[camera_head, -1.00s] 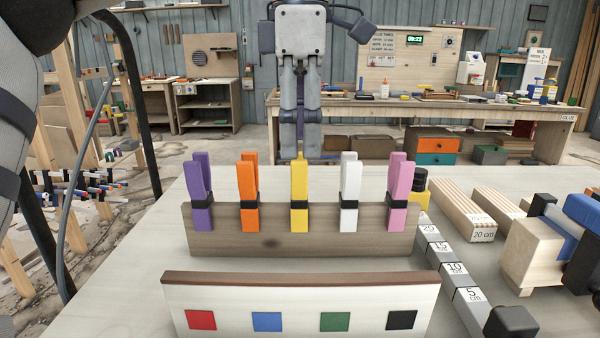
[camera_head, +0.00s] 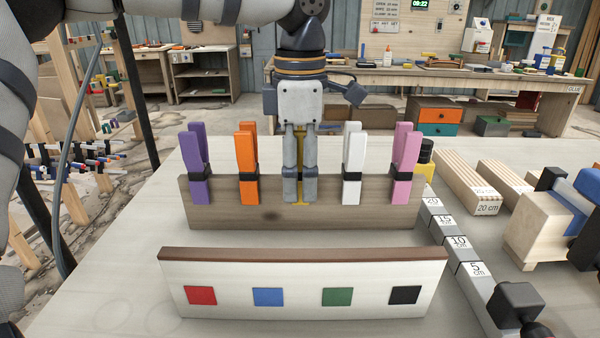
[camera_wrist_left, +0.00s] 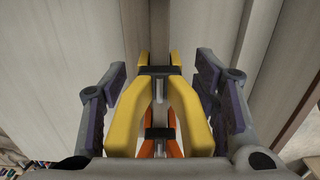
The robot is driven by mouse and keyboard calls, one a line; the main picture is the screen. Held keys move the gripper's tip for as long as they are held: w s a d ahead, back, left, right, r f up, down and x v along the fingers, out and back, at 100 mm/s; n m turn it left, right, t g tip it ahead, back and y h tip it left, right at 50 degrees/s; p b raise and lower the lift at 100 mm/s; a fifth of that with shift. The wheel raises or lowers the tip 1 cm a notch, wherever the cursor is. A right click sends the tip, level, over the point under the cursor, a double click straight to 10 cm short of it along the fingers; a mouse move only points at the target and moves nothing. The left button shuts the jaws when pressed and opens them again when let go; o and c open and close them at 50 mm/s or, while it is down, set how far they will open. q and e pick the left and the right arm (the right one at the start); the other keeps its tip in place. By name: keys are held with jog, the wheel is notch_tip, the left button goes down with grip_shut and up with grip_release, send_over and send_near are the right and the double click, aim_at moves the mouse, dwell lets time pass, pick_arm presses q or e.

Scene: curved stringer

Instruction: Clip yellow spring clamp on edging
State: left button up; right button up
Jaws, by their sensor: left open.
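The yellow spring clamp (camera_head: 300,140) stands upright in the middle of the brown wooden rack (camera_head: 270,216). My left gripper (camera_head: 300,190) points down at it and hides most of it in the head view. In the left wrist view the yellow clamp's handles (camera_wrist_left: 195,115) lie between the two open fingers of the left gripper (camera_wrist_left: 163,105), with a gap on each side. The brown edging (camera_head: 300,255) runs along the top of a white board in front of the rack. My right gripper is not in view.
Purple (camera_head: 196,160), orange (camera_head: 247,160), white (camera_head: 352,160) and pink (camera_head: 403,160) clamps stand in the same rack. The board's front (camera_head: 300,310) has coloured squares. Marked grey blocks (camera_head: 455,240) and a wooden assembly (camera_head: 530,235) lie at the right.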

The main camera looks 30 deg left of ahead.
pick_arm(q)
grip_shut()
jog(key=shift+r, duration=0.1)
